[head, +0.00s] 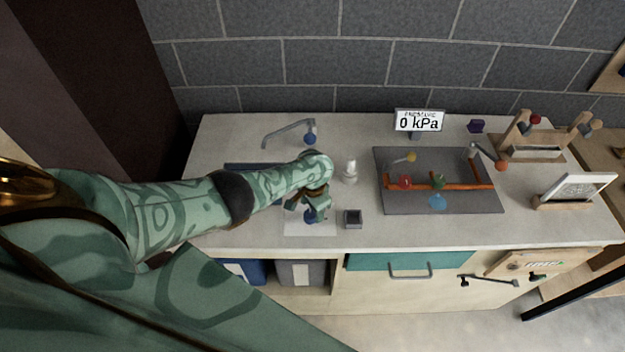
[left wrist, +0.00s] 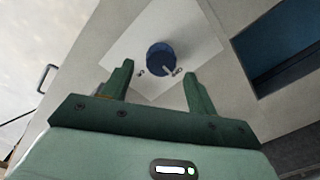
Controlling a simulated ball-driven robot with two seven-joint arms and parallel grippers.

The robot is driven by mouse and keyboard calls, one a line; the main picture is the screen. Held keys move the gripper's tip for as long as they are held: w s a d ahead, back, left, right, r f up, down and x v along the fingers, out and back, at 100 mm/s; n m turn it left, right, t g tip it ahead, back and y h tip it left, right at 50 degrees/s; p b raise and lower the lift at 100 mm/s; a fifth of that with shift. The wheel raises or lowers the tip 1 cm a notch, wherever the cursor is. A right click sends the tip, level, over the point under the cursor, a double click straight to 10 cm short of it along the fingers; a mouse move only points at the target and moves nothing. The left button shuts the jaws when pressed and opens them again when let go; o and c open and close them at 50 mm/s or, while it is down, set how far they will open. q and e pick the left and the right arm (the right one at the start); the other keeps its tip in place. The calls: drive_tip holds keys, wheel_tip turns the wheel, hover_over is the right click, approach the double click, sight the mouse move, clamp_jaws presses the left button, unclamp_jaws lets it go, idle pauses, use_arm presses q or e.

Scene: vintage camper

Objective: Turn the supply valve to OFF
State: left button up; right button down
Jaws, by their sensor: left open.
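A round blue knob (left wrist: 160,55) with a pale pointer sits on a white plate (left wrist: 190,30) in the left wrist view. The pointer aims toward the lower right of that view; small dark marks lie beside the knob, too small to read. In the head view the white plate (head: 298,230) is on the counter front, and the knob is partly hidden under my left gripper (head: 311,211). My left gripper is open, its two fingers (left wrist: 157,71) pointing at the knob, one toward each side. I cannot tell whether they touch it. My right gripper is not in view.
A small dark square box (head: 353,219) stands just right of the plate. A white bottle-like object (head: 350,170) and a faucet (head: 288,130) are behind. A grey panel with orange pipes (head: 470,203) lies to the right. A display (head: 418,121) reads 0 kPa.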

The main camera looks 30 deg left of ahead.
sight(313, 215)
use_arm(q)
wheel_tip(313, 215, up, 13)
drive_tip(key=p, duration=0.7)
drive_tip(key=shift+s+d+r, duration=0.15)
drive_tip(key=shift+d+r, duration=0.05)
drive_tip(key=shift+d, duration=0.1)
